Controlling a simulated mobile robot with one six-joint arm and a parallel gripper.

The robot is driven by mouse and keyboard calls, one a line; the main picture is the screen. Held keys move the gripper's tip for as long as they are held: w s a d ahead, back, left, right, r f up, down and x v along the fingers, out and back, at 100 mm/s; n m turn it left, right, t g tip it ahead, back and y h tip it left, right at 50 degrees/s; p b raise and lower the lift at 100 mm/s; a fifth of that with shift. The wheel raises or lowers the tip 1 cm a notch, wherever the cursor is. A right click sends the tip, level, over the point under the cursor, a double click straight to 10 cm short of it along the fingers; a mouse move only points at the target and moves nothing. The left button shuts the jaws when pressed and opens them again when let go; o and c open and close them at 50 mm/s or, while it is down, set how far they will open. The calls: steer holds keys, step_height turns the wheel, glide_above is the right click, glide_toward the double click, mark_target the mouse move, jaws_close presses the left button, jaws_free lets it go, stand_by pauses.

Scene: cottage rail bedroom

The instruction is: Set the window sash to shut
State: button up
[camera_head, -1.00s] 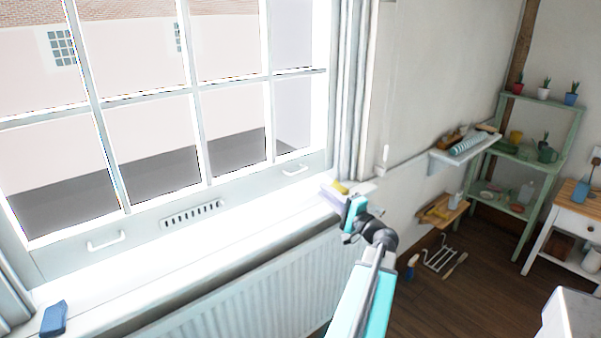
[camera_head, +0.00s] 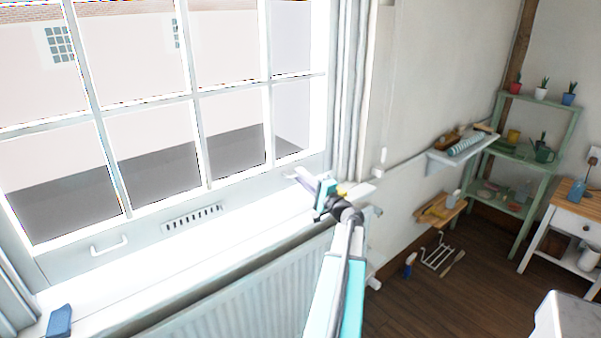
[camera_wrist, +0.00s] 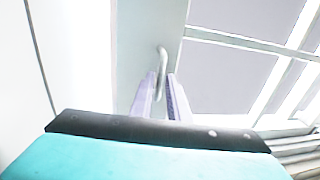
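The window sash (camera_head: 150,236) is a pale frame with a grid of panes. Its bottom rail carries a vent (camera_head: 193,218) and a white handle (camera_head: 110,246) on the left. I cannot tell whether a gap lies between the rail and the sill (camera_head: 150,272). My gripper (camera_head: 300,176) is at the right end of the rail and mostly covers the right handle there. In the wrist view, the right handle (camera_wrist: 163,62) stands ahead, its near end between the two pale fingertips (camera_wrist: 164,82). The fingers are apart, and I see no clear contact.
A blue object (camera_head: 59,321) lies on the sill's left end. A radiator (camera_head: 240,295) is below the sill. A small yellow item (camera_head: 342,189) sits close beside my gripper. To the right are a wall shelf (camera_head: 462,152) and a green plant stand (camera_head: 550,180).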

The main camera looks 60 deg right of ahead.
steer(key=shift+x, duration=0.8)
jaws_close()
stand_by(1.0)
